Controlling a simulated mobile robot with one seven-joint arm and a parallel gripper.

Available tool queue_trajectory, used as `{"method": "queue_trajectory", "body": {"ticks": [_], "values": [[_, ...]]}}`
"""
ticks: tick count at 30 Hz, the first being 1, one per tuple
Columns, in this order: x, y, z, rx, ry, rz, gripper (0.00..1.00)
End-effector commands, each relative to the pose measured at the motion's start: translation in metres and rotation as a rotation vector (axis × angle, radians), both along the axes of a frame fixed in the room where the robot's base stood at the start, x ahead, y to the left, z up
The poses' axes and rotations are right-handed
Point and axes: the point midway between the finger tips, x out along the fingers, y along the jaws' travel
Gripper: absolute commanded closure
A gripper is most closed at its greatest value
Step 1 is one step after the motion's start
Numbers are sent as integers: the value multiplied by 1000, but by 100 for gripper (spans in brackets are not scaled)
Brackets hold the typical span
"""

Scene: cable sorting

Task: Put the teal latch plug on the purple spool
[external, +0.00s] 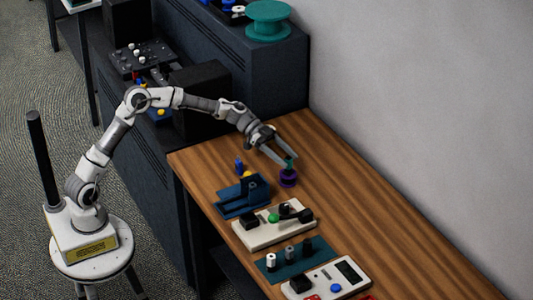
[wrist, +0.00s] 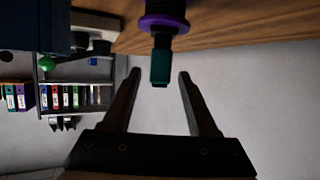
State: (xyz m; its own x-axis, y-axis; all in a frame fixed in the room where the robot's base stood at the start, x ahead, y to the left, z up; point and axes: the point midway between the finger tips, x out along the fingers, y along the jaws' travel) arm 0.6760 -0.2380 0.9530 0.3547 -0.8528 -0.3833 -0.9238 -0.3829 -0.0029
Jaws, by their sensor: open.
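The purple spool (external: 288,179) stands on the wooden table (external: 350,200) in the external view. The teal latch plug (external: 291,163) is on top of the spool, upright. In the wrist view, the picture is upside down: the purple spool (wrist: 165,20) is at the top edge and the teal plug (wrist: 160,68) points down from it. My gripper (external: 283,162) is at the plug, above the spool. In the wrist view my gripper (wrist: 160,76) is open, its fingers on either side of the plug, with a gap on both sides.
A blue fixture (external: 243,196) and a small blue piece (external: 239,166) stand left of the spool. A white panel (external: 273,228) and a teal board with pegs (external: 290,258) lie nearer the front. A large teal spool (external: 268,22) sits on the dark cabinet. The table's right side is clear.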

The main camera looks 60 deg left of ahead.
Motion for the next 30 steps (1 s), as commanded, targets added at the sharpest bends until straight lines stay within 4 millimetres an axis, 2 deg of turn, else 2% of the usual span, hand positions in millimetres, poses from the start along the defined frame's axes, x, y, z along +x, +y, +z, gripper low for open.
{"method": "queue_trajectory", "body": {"ticks": [3,9,15,20,23,25,30], "values": [[-9,24,11,2,-1,4,41],[-21,52,24,0,-1,2,41],[-27,64,29,0,0,0,41],[-30,64,30,9,6,-2,41],[-45,58,29,52,38,-8,41],[-62,55,28,108,79,-4,41],[-119,58,25,282,213,59,41]]}}
